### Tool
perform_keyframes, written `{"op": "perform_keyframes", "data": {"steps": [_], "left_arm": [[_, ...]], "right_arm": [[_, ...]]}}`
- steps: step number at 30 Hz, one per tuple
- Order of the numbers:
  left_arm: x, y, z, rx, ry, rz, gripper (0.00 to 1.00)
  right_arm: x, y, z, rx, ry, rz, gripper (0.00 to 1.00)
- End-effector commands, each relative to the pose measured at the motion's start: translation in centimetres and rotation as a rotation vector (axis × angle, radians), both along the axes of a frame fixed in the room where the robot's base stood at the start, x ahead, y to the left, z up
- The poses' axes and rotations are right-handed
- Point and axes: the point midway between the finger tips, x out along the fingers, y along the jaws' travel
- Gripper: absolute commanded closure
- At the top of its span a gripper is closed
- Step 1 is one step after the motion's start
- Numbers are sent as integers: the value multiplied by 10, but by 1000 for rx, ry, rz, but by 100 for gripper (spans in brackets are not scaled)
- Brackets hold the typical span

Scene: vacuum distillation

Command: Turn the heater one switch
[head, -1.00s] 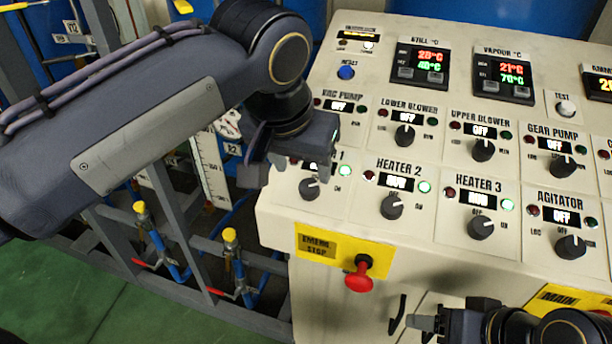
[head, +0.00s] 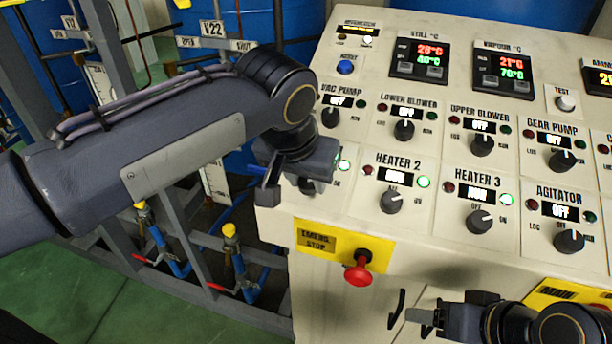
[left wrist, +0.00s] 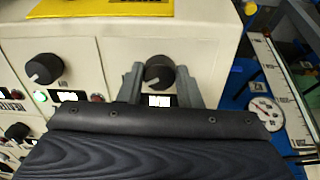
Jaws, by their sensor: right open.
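The heater one knob (left wrist: 158,72) is a round black knob on the panel's lower row. In the left wrist view it stands between the two fingers of my left gripper (left wrist: 160,86), with a gap showing on each side. In the head view my left gripper (head: 289,181) covers most of the heater one station; its knob (head: 308,186) is only partly seen and its label is hidden. A green lamp (head: 344,165) glows beside it. My right gripper (head: 426,323) is open and empty, low in front of the cabinet.
The heater 2 knob (head: 391,201) and heater 3 knob (head: 479,221) sit to the right on the same row. Below is the red emergency stop button (head: 358,272) on a yellow plate. Blue pipes with yellow-topped valves (head: 230,232) stand left of the panel.

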Motion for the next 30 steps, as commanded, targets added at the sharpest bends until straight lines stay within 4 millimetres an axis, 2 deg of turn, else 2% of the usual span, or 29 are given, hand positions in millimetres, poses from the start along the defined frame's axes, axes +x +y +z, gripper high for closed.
{"op": "perform_keyframes", "data": {"steps": [3, 14, 30], "left_arm": [[0, 0, 0, 0, 0, 0, 91], [0, 0, 0, -26, 7, 68, 91], [-1, 0, 0, -186, 59, 489, 91]], "right_arm": [[0, 0, 0, 0, 0, 0, 35], [0, 0, -2, 0, 0, 0, 35], [0, 0, -11, 0, 0, 0, 35]]}}
